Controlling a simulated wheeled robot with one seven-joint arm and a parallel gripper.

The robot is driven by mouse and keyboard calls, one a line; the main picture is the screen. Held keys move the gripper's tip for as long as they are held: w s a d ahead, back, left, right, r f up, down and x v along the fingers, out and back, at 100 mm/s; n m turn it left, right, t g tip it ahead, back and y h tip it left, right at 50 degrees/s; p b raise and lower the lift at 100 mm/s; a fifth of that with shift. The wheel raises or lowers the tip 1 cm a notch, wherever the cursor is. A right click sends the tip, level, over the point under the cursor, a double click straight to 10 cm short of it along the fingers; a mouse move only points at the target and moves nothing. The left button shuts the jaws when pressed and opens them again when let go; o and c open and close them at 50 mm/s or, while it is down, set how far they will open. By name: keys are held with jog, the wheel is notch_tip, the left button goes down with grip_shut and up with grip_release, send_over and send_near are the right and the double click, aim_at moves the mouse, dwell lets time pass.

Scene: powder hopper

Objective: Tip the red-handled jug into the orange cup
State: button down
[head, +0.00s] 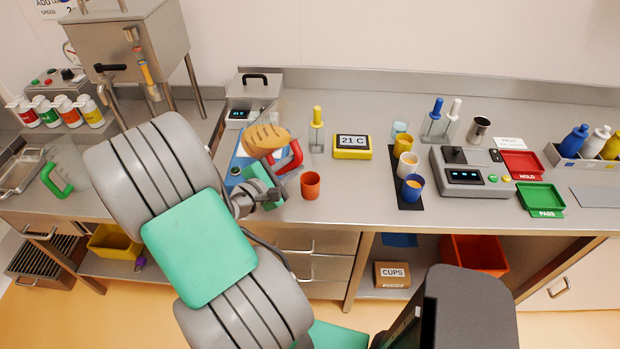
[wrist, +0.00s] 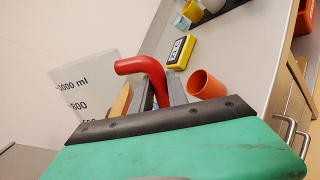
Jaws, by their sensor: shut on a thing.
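The red-handled jug (wrist: 88,92) is clear, with volume marks, and holds tan contents that show in the head view (head: 266,139). My gripper (head: 272,181) is shut on its red handle (wrist: 142,67) and holds the jug raised over the counter. In the head view the jug looks tilted, but its rim and lower part are hard to make out. The orange cup (head: 310,185) stands upright on the counter, just right of my gripper and apart from the jug. It also shows in the wrist view (wrist: 206,85), right of the handle.
A yellow 21 C display (head: 352,147) and a yellow-handled tool (head: 317,130) stand behind the cup. Yellow, white and blue cups stand on a black mat (head: 411,199) to the right. A green-handled jug (head: 58,180) is at left. Counter between orange cup and mat is clear.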

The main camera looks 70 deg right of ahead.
aim_at(282, 173)
jog(key=shift+w+f+m+t+b, duration=0.2)
jog(key=shift+w+f+m+b, duration=0.15)
jog(key=shift+f+b, duration=0.4)
jog(key=shift+w+f+m+t+b, duration=0.2)
jog(key=shift+f+m+b, duration=0.2)
jog(key=shift+b, duration=0.65)
dwell(1.0)
jog(key=shift+w+d+f+m+t+b, duration=0.1)
jog(key=shift+w+f+m+t+b, duration=0.7)
jog(key=shift+b, duration=0.75)
dwell(3.7)
